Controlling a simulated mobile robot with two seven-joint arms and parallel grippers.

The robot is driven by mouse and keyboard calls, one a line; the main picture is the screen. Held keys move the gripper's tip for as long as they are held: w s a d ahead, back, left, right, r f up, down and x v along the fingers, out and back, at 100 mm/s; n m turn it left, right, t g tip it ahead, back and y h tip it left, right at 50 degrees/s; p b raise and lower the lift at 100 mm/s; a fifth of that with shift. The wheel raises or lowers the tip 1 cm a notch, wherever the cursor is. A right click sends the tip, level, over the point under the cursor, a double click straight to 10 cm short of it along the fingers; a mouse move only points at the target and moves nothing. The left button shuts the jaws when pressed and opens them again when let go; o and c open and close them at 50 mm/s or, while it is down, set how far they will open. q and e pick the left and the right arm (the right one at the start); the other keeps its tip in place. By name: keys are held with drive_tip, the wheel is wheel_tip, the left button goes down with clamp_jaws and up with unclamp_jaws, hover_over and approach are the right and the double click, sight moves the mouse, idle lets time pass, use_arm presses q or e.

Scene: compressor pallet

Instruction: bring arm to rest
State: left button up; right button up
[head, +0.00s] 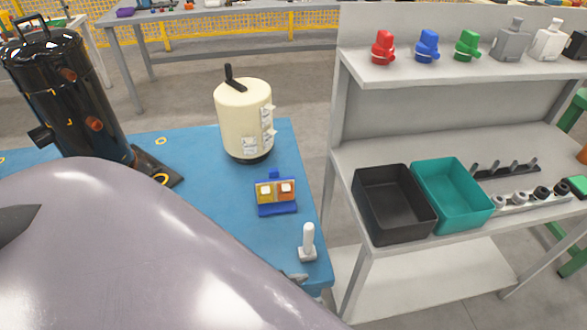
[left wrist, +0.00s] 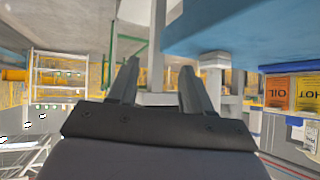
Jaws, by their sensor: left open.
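My left gripper (left wrist: 158,85) shows in the left wrist view with its two dark fingers apart and nothing between them. That view appears upside down, with a blue surface at its upper right. In the head view a large smooth grey-mauve shape, which looks like my arm close to the camera, fills the lower left and hides part of the blue table (head: 225,196). Small grey metal parts show past its edge near the table's front right; I cannot tell them clearly. My right gripper is not seen.
On the table stand a black cylinder unit (head: 70,100), a cream tank (head: 243,118), a blue panel with two switches (head: 276,195) and a white upright handle (head: 308,243). To the right, a grey shelf holds a black bin (head: 393,206), a teal bin (head: 452,195) and coloured fittings.

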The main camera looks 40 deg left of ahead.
use_arm(q)
drive_tip(key=shift+s+a+n+t+y, duration=0.15)
drive_tip(key=shift+s+a+n+t, duration=0.1)
drive_tip(key=shift+s+n, duration=0.35)
drive_tip(key=shift+s+a+n+t+y, duration=0.15)
drive_tip(key=shift+s+a+n+t, duration=0.1)
drive_tip(key=shift+s+n, duration=0.35)
idle(0.5)
